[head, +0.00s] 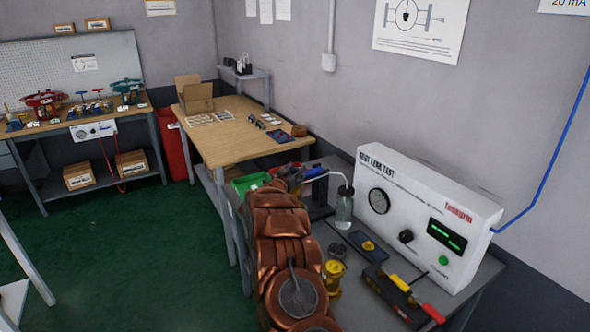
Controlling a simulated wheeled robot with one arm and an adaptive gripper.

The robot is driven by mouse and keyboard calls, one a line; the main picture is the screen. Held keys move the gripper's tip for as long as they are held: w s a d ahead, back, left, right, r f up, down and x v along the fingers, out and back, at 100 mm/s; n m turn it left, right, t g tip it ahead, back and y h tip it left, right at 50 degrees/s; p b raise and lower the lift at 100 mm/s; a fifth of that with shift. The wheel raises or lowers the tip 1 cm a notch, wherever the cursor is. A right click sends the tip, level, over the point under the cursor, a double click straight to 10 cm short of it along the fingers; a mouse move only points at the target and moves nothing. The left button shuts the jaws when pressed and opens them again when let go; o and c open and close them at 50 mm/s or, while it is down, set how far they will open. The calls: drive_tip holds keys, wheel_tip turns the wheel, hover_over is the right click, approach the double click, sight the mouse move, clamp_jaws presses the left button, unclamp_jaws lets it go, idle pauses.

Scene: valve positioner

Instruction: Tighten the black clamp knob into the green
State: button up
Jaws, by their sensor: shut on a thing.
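My copper-coloured arm reaches from the bottom middle of the head view over the grey test bench (455,300). My gripper (293,173) is at its far end, small and partly covered by the arm. It is shut on a small dark part beside a black upright fixture (319,203). This part seems to be the black clamp knob, but its outline and any green mark on it are too small or hidden to tell.
A clear bottle (344,208) with a bent tube stands right of the fixture. The white leak test panel (425,215) with gauge and green display stands behind. Yellow fittings (334,270) and a tool holder (400,296) lie close to my arm. A wooden table (225,140) adjoins the bench.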

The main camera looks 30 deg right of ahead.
drive_tip(key=shift+r, duration=0.15)
drive_tip(key=o, duration=1.2)
drive_tip(key=shift+c, duration=0.2)
drive_tip(key=shift+a, duration=0.15)
drive_tip(key=v, duration=1.2)
